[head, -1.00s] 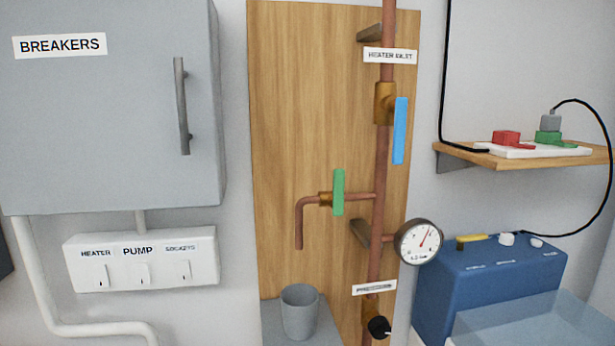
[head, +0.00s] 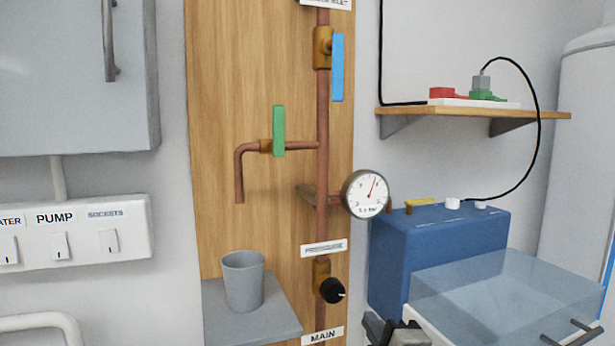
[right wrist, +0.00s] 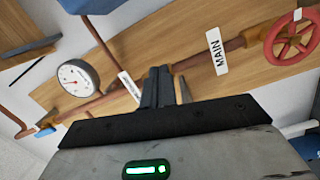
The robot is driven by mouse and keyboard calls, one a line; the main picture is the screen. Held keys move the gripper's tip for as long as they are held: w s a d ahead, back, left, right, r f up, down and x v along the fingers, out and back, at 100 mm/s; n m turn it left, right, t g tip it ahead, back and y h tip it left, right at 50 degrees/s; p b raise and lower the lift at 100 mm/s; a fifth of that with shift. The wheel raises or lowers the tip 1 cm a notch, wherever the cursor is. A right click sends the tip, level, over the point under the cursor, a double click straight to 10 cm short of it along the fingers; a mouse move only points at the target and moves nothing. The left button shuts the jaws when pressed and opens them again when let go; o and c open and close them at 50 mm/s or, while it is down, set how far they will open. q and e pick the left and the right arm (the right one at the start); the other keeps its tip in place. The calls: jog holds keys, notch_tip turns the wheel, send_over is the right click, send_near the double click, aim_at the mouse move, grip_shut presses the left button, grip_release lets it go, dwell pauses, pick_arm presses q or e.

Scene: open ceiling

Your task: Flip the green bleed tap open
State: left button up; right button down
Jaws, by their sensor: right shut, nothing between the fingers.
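The green bleed tap handle (head: 278,131) stands upright across a short horizontal copper branch pipe on the wooden board. Its brass body (head: 265,146) sits at the handle's left, and the bent spout (head: 240,175) points down above a grey cup (head: 243,282). My right gripper (head: 392,330) shows at the bottom edge of the head view, below and right of the tap and well apart from it. In the right wrist view its fingers (right wrist: 158,87) are together and empty. I cannot make out the green handle in that view. My left gripper is not in view.
A blue-handled valve (head: 337,67), a pressure gauge (head: 365,194) and a black knob (head: 332,290) sit on or beside the vertical pipe. The cup stands on a grey ledge (head: 275,325). A blue machine (head: 440,245) stands right. A red wheel (right wrist: 291,38) shows in the wrist view.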

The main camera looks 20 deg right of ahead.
jog(key=a+r+m+g+y, duration=0.2)
jog(key=r+m+y, duration=0.8)
jog(key=r+m, duration=0.5)
jog(key=a+r+m+g+y, duration=0.25)
jog(key=r+m+y, duration=0.75)
jog(key=r+m, duration=0.5)
jog(key=d+r+n+g+h, duration=0.1)
jog(key=d+r+n+h, duration=0.1)
jog(key=d+n+h, duration=0.3)
jog(key=shift+s+d+r+n, duration=0.4)
jog(key=shift+d+n, duration=0.4)
jog(key=shift+n, duration=0.3)
jog(key=shift+w+a+g, duration=0.1)
jog(key=shift+w+g, duration=0.05)
jog(key=shift+g, duration=0.1)
